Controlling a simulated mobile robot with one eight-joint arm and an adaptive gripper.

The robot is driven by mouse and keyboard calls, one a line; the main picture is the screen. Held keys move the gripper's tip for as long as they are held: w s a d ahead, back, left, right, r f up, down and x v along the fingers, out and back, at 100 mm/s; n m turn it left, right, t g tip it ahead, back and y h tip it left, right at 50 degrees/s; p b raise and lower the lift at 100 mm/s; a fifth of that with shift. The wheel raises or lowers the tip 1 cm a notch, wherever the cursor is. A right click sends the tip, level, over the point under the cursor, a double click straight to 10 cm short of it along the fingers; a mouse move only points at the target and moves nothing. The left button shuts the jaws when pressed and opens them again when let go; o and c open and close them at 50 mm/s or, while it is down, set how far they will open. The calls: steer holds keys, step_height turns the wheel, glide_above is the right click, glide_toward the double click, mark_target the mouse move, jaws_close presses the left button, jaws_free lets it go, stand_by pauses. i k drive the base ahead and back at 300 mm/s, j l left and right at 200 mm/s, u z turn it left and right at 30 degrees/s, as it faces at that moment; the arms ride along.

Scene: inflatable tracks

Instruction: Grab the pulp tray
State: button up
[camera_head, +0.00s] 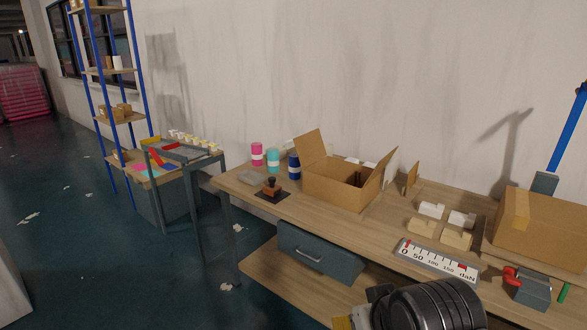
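A small grey, low, tray-like piece (253,178) lies at the left end of the wooden workbench, behind a dark stamp-like tool. It could be the pulp tray, but it is too small in view to be sure. My dark, ribbed arm part (432,305) shows at the bottom edge, in front of the bench. My gripper's fingers are not visible, and nothing is seen held.
The workbench (390,226) carries an open cardboard box (340,188), pink, teal and blue cans, a stamp-like tool (272,189), small blocks, a scale display (436,259) and another carton (545,232). A cart (184,157) and shelf (120,118) stand left. Floor at left is mostly open.

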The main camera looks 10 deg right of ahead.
mark_target(251, 177)
steer(key=u, duration=1.1)
steer(key=i+u, duration=0.1)
steer(key=i, duration=3.85)
steer(key=i+z, duration=0.2)
steer(key=z, duration=0.25)
steer(key=i+j+z, duration=0.15)
steer(key=z, duration=0.3)
steer(key=i+j+z, duration=0.2)
steer(key=z, duration=0.2)
steer(key=i+j+z, duration=0.15)
steer(key=z, duration=2.5)
